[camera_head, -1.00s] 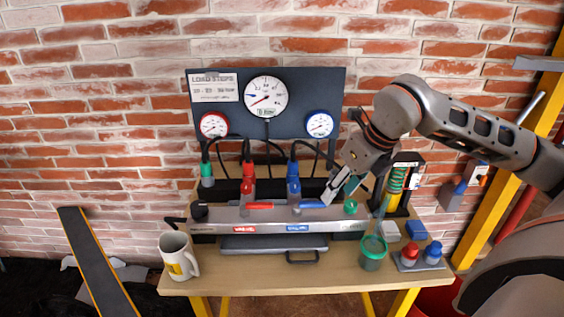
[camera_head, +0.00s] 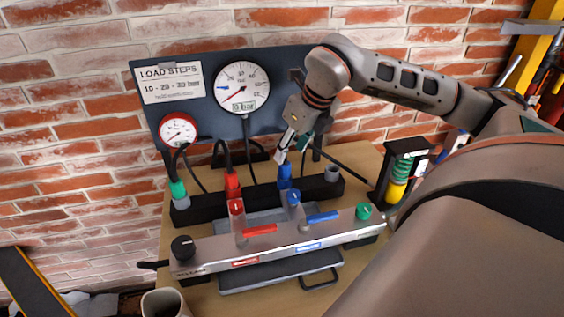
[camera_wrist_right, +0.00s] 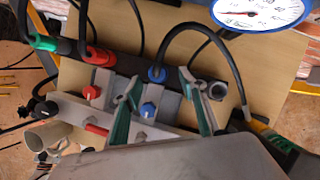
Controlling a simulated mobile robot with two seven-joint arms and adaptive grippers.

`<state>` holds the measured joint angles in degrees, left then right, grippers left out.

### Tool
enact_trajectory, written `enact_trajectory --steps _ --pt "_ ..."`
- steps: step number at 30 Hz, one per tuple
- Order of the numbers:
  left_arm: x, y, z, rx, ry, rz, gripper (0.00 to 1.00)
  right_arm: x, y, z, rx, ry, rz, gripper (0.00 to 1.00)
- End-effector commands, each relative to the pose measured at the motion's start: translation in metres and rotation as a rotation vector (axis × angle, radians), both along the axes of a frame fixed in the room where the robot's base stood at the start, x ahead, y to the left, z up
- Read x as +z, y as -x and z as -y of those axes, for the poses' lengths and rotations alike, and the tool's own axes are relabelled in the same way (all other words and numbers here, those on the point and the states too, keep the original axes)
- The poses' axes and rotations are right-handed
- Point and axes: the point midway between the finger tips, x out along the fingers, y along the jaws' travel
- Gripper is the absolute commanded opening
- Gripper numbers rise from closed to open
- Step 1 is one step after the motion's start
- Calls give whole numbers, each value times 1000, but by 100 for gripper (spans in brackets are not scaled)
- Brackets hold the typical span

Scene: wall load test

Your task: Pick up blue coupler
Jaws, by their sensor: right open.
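The blue coupler (camera_head: 285,178) stands upright in the black holder bar, with a black hose on its top. It also shows in the right wrist view (camera_wrist_right: 157,74), under the hose. My right gripper (camera_head: 292,153) is open, just above and beside the coupler in the head view. In the right wrist view its two teal-padded fingers (camera_wrist_right: 160,82) lie to either side of the coupler, with a gap on each side. Whether a finger touches it cannot be told. My left gripper is not in view.
A red coupler (camera_head: 232,186) and a green coupler (camera_head: 178,190) stand left of the blue one. An empty grey socket (camera_head: 332,173) is to its right. The grey manifold (camera_head: 275,243) with red and blue levers lies in front. The gauge panel (camera_head: 205,122) stands behind.

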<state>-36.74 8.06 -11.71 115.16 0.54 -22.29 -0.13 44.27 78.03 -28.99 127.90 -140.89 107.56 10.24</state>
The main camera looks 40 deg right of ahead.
Motion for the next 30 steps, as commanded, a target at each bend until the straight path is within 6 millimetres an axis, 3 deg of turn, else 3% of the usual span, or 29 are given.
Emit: enact_trajectory --steps 12,20,25,30 --pt "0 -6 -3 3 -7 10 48 -47 -15 -7 -1 -1 -3 42" --pt "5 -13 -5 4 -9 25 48 -49 -17 -6 0 0 1 42" --pt "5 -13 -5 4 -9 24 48 -49 -17 -6 0 0 1 0" --pt "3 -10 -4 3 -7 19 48 -48 -17 -6 0 0 1 0"
